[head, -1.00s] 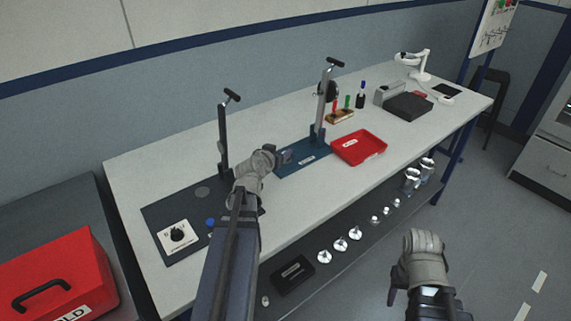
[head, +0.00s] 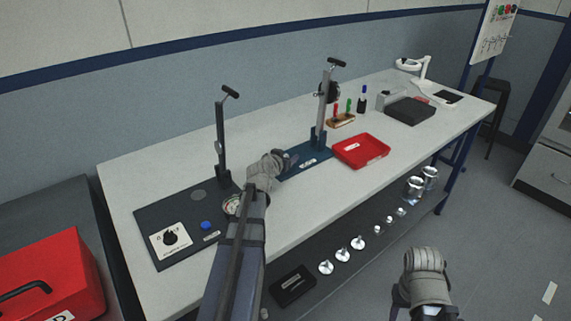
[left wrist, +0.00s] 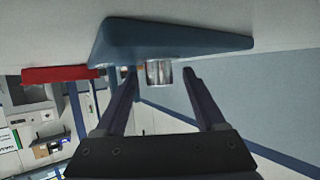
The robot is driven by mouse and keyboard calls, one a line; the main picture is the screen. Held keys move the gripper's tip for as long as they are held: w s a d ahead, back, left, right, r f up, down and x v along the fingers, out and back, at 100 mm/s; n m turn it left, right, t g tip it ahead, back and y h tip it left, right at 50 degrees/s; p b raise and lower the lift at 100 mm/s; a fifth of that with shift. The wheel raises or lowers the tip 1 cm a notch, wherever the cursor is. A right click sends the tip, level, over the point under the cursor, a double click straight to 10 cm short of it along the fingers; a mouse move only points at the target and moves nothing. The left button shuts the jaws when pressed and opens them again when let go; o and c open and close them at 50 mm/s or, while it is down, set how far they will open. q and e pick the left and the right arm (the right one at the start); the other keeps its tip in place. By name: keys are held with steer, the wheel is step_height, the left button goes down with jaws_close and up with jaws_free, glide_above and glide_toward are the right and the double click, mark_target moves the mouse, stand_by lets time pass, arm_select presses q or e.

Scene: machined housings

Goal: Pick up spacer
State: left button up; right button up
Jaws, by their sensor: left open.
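A shiny silver cylinder, which looks like the spacer (left wrist: 159,73), shows in the left wrist view beside the blue base plate (left wrist: 170,40). My left gripper (left wrist: 159,84) is open, with one finger on each side of the cylinder in the picture. I cannot tell whether the fingers touch it. In the head view my left gripper (head: 287,163) is low at the near left end of the blue fixture plate (head: 312,158), and hides the spacer there. My right gripper (head: 400,300) hangs over the floor in front of the bench; its jaws are not clear.
A red tray (head: 361,151) lies right of the blue fixture. A dark fixture plate (head: 190,240) with a tall post (head: 221,135) stands left of my left arm. Several metal parts (head: 343,254) lie on the lower shelf. The bench front between the left arm and tray is clear.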

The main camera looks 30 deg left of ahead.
arm_select(q)
steer(key=shift+w, duration=0.2)
jaws_close()
stand_by(0.5)
